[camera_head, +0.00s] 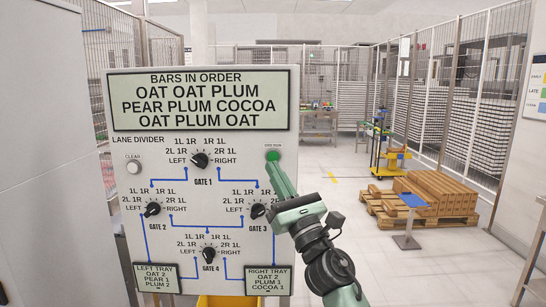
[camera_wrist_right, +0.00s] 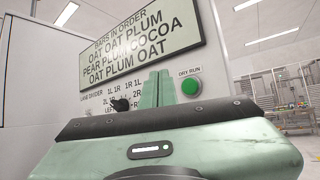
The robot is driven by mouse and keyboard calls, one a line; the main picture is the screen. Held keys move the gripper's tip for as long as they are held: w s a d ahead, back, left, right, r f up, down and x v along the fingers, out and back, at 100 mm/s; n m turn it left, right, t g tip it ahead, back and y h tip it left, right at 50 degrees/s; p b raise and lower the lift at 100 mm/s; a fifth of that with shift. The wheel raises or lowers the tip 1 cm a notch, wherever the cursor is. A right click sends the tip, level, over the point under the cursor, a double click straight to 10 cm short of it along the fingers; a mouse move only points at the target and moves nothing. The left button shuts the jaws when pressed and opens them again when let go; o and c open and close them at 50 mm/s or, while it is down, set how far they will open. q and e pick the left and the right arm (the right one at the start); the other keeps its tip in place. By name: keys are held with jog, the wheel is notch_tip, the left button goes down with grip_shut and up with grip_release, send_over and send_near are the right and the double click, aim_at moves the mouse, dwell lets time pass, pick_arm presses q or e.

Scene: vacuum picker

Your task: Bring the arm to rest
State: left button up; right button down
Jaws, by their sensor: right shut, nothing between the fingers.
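My right gripper (camera_head: 274,166) is shut and empty. Its green fingers point up at the control panel (camera_head: 118,185), with the tips just below the green DRY RUN button (camera_head: 273,155). In the right wrist view the closed fingers (camera_wrist_right: 158,78) stand left of the same green button (camera_wrist_right: 191,87); I cannot tell whether they touch the panel. My right arm (camera_head: 330,268) comes in from the lower right. My left gripper is not in view.
The panel carries a white CLEAR button (camera_head: 134,166), several black gate knobs such as the Gate 1 knob (camera_head: 199,160), and a text display (camera_head: 200,101). A yellow bin (camera_head: 228,301) is below. A pallet of brown boxes (camera_head: 440,190) stands right.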

dwell(0.3)
